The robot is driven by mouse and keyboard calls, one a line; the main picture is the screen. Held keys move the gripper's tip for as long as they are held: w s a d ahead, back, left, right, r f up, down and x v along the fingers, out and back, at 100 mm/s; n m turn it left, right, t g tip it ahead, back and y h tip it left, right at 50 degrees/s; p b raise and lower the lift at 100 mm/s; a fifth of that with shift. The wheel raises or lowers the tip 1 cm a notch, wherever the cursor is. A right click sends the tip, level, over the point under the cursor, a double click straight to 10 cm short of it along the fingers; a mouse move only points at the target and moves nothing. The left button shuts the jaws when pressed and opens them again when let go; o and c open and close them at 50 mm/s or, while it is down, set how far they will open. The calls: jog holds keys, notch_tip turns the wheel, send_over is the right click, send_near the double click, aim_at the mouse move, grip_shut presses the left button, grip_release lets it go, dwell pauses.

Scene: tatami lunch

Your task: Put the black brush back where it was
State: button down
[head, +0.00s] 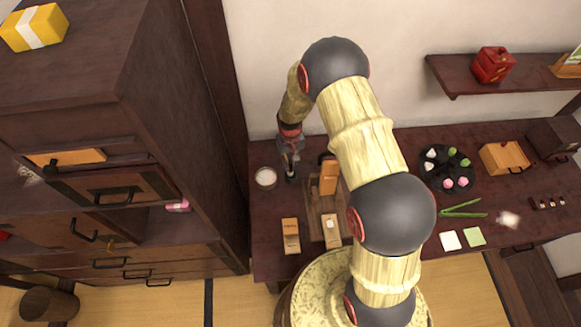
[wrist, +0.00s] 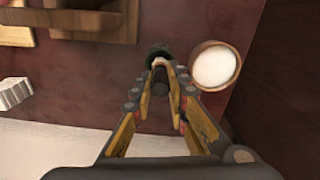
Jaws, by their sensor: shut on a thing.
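My gripper (head: 289,160) hangs over the left end of the dark table (head: 268,225) with its fingers pointing down. In the wrist view the fingers (wrist: 164,72) are closed around a slim thing with a black end (wrist: 158,50), which I take to be the black brush. In the head view the brush (head: 291,178) is a small dark shape under the fingertips. Its lower end is at or just above the table; I cannot tell which. The fingers hide most of it.
A round cup with white contents (head: 265,178) stands just left of my gripper, close in the wrist view too (wrist: 213,65). A wooden stand (head: 315,205) with tan boxes (head: 291,236) is to the right. A tall dark cabinet (head: 170,110) rises at left.

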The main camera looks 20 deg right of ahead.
jog(key=shift+s+f, duration=0.1)
jog(key=shift+f, duration=1.2)
jog(key=shift+f, duration=0.15)
jog(key=c, duration=1.7)
grip_release()
jog(key=shift+c, duration=0.2)
